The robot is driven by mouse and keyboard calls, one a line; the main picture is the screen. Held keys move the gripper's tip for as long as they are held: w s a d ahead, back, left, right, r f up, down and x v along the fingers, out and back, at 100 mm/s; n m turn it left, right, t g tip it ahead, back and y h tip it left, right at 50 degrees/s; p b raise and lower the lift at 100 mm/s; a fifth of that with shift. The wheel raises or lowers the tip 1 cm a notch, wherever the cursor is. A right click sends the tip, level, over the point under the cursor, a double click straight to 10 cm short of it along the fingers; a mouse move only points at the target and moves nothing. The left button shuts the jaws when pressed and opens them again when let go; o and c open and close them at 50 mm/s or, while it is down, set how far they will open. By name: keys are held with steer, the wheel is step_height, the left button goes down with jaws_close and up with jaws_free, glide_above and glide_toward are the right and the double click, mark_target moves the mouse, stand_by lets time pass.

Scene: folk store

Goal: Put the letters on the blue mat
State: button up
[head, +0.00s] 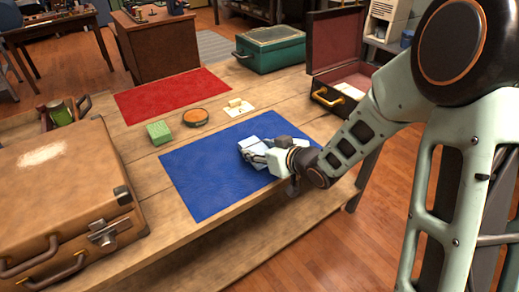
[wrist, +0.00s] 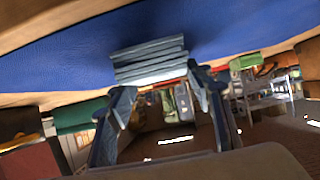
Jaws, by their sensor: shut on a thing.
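The blue mat (head: 205,175) lies flat on the wooden table, near its front edge. My gripper (head: 256,152) is over the right half of the mat. It is shut on the letters (head: 249,145), a small pale stack. In the wrist view the letters (wrist: 150,58) show as several thin layers at the fingertips of my gripper (wrist: 160,82), with the blue mat (wrist: 230,25) right behind them. They are at or very near the mat's surface; I cannot tell whether they touch it. My fingers partly hide the stack in the head view.
A brown suitcase (head: 60,185) fills the table's left. Behind the mat are a green block (head: 159,132), a round orange-topped tin (head: 195,117) and a pale sheet (head: 239,111). A red mat (head: 172,94), a green case (head: 270,52) and an open case (head: 337,50) stand farther back. The mat's left half is clear.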

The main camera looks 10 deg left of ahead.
steer(key=o, duration=1.2)
steer(key=shift+r, duration=0.1)
steer(key=shift+s+d+r+p, duration=0.1)
steer(key=shift+d+r+p, duration=0.1)
steer(key=shift+p, duration=0.15)
steer(key=p+v, duration=0.2)
steer(key=v, duration=0.8)
steer(key=shift+s+d+r+p, duration=0.15)
steer(key=shift+s+d+p, duration=0.1)
steer(key=shift+p, duration=0.1)
steer(key=shift+s+d+r, duration=0.15)
steer(key=shift+s+d, duration=0.1)
